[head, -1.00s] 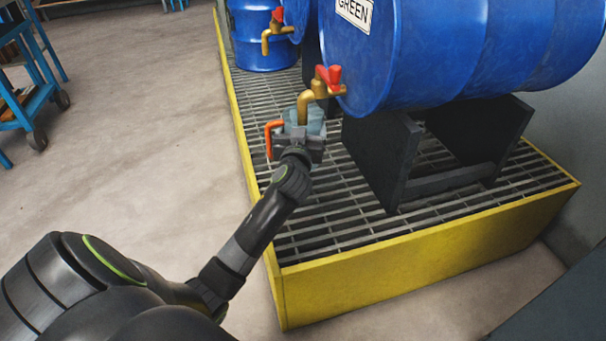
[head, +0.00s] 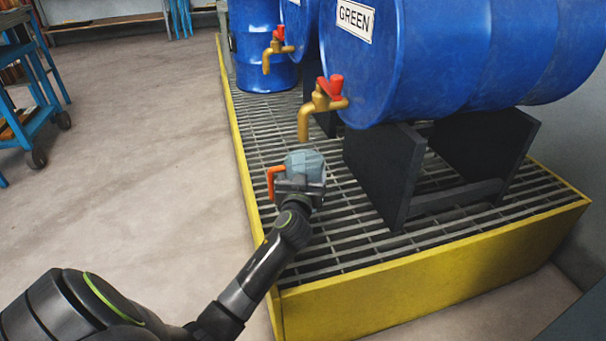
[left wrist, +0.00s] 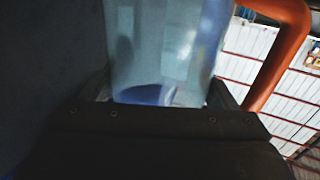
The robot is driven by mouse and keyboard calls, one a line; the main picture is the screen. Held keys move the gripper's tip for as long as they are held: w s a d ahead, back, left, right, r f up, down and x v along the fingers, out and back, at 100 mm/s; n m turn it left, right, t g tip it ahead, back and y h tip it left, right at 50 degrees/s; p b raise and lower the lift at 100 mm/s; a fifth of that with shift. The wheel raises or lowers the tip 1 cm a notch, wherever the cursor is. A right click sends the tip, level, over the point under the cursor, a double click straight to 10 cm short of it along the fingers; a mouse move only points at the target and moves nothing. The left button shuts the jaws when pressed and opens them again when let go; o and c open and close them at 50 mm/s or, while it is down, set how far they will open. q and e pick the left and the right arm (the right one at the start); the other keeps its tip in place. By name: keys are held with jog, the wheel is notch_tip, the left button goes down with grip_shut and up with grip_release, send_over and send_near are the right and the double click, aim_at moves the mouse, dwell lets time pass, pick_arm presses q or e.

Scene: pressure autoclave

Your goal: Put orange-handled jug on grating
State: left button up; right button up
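The orange-handled jug (head: 305,163) is a clear bluish vessel with its orange handle on the left side. It is at my left gripper (head: 300,185), over the grating (head: 345,235), below and in front of the brass tap of the drum labelled GREEN. In the left wrist view the jug (left wrist: 165,50) stands between the fingers, with its orange handle (left wrist: 280,55) at the right. My left gripper is shut on the jug. The gripper hides the jug's lower part, so I cannot tell whether its base touches the grating. My right gripper is not in view.
The GREEN drum (head: 450,55) lies on a dark cradle (head: 385,180) right of the jug. Its brass tap (head: 318,100) with red knob hangs above. A yellow rim (head: 430,260) edges the grating. A blue cart (head: 30,120) stands left on open floor.

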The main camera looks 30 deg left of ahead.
pick_arm(q)
jog(key=o, duration=0.4)
jog(key=shift+r, duration=0.1)
